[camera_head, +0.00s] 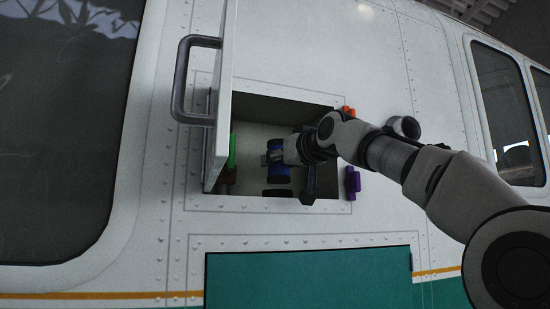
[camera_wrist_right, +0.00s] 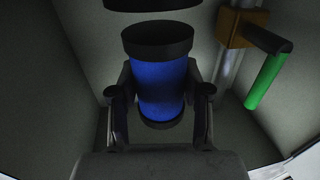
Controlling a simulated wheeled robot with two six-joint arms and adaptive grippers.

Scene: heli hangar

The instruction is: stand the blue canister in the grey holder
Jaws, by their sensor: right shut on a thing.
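The blue canister (camera_head: 284,175) has black end bands and is inside the open wall compartment. My right gripper (camera_head: 273,158) reaches in from the right and is shut on it. In the right wrist view, the two fingers (camera_wrist_right: 160,92) press on both sides of the blue middle of the canister (camera_wrist_right: 165,75). A dark, flat, round piece (camera_head: 277,193) lies below the canister near the compartment floor; it may be the holder, but its grey colour is not clear. A dark edge also shows at the top of the wrist view (camera_wrist_right: 152,4), apart from the canister. My left gripper is not in view.
The compartment door (camera_head: 223,100) stands open on the left, with a grey bar handle (camera_head: 180,85). A green handle (camera_head: 232,150) on a brown block stands inside at left; it also shows in the wrist view (camera_wrist_right: 266,82). Orange (camera_head: 348,112) and purple (camera_head: 353,182) pieces sit outside at right.

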